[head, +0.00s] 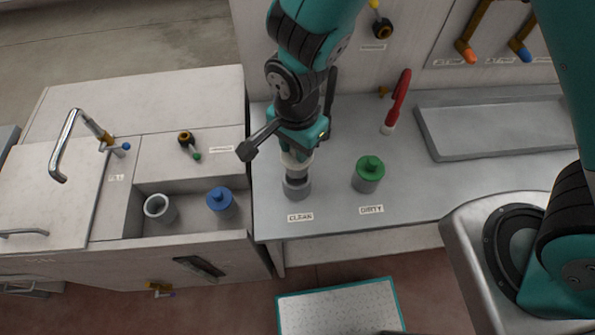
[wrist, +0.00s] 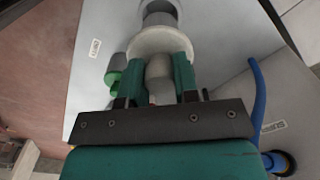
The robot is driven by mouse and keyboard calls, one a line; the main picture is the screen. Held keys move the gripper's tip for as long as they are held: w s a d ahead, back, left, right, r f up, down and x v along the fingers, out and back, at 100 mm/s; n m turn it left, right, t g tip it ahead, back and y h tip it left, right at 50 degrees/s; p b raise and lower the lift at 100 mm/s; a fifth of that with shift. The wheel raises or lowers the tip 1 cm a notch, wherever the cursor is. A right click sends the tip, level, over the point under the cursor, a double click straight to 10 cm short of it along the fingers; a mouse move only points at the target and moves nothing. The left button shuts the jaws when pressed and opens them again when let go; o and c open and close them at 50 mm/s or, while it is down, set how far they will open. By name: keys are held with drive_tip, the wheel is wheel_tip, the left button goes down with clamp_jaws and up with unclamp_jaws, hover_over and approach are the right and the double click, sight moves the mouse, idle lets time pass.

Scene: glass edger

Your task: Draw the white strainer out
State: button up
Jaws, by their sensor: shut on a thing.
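The white strainer (head: 296,165) is upright above the grey cup (head: 297,189) behind the CLEAN label, in the head view. My gripper (head: 298,148) points down over it. In the wrist view my gripper (wrist: 158,66) is shut on the grey knob of the white strainer (wrist: 150,42), one finger on each side. The strainer's white flange stands off the cup's rim, with a darker grey part showing between them. The cup (wrist: 162,6) is cut by the top edge of the wrist view. Whether the strainer's lower end is still inside the cup cannot be told.
A green-capped cup (head: 369,174) stands just right, behind the DIRTY label (head: 371,209). A red-handled lever (head: 398,100) and a shallow grey tray (head: 490,125) lie farther right. A blue-capped cup (head: 221,204) and an open cup (head: 159,208) stand in the left trough.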

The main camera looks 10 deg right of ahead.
wheel_tip(320, 180, up, 4)
drive_tip(key=p, duration=0.3)
drive_tip(key=shift+r, duration=0.1)
idle(0.3)
